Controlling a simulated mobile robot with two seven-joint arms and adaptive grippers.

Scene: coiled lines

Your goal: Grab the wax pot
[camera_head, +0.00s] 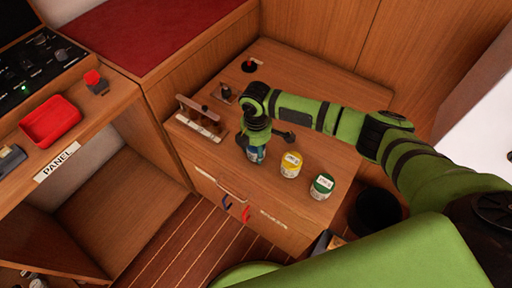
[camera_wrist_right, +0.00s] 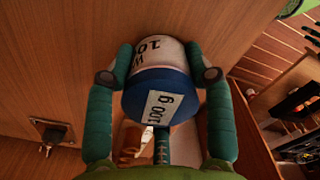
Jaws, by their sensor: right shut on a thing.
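The wax pot is a small white tub with a blue lid. In the head view the pot (camera_head: 256,156) shows only partly below my right gripper (camera_head: 256,147), over the wooden counter (camera_head: 320,148). In the right wrist view the blue lid (camera_wrist_right: 160,92) carries a "100 g" label, and the white side shows a "W" and "10". The two fingers of my right gripper (camera_wrist_right: 160,78) press on both sides of the pot. I cannot tell whether its base touches the counter. My left gripper is out of view.
A yellow-lidded pot (camera_head: 291,164) and a green-lidded pot (camera_head: 322,186) stand to the right on the counter. A wooden rack (camera_head: 200,122) stands to the left. A red tray (camera_head: 50,121) sits on the panel shelf. The counter's back right is clear.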

